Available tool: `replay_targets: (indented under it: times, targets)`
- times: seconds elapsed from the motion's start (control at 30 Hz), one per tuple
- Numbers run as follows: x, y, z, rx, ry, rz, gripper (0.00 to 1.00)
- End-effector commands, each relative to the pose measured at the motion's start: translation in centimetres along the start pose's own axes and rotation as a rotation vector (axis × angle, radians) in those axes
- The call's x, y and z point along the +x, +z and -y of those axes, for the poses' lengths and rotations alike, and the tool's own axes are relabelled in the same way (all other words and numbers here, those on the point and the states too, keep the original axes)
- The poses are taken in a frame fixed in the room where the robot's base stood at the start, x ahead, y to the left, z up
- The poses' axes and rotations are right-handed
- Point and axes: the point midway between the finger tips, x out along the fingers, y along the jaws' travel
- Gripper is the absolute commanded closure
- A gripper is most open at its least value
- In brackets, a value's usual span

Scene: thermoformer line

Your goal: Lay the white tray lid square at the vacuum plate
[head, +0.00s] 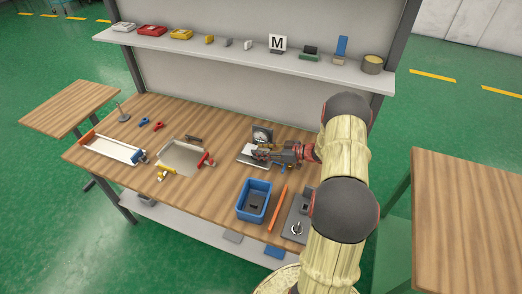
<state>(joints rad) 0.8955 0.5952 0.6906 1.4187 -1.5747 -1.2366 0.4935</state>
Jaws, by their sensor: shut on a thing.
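My gripper (262,153) reaches in from the right over the middle of the workbench and is shut on the white tray lid (246,157). Part of the lid shows as a pale flat piece at the left of the fingers; the gripper hides the rest. A dark upright unit with a round gauge (262,136) stands just behind the gripper. It may belong to the vacuum plate, whose surface I cannot make out under the gripper and lid. I cannot tell whether the lid touches anything below or lies square.
A blue bin (254,200), an orange bar (278,208) and a dark grey fixture (296,229) stand in front. A grey plate with red and yellow clamps (181,160) and a long white tray (111,149) lie to the left. A shelf (220,48) runs behind.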

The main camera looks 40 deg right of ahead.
Motion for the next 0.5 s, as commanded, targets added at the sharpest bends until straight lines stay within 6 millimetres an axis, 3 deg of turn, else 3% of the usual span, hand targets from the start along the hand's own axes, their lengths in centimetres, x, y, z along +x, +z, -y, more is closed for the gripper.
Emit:
replay_targets:
  times: [0.5]
  targets:
    - [0.34, 1.09, -0.05, 0.000, 0.000, 0.000, 0.80]
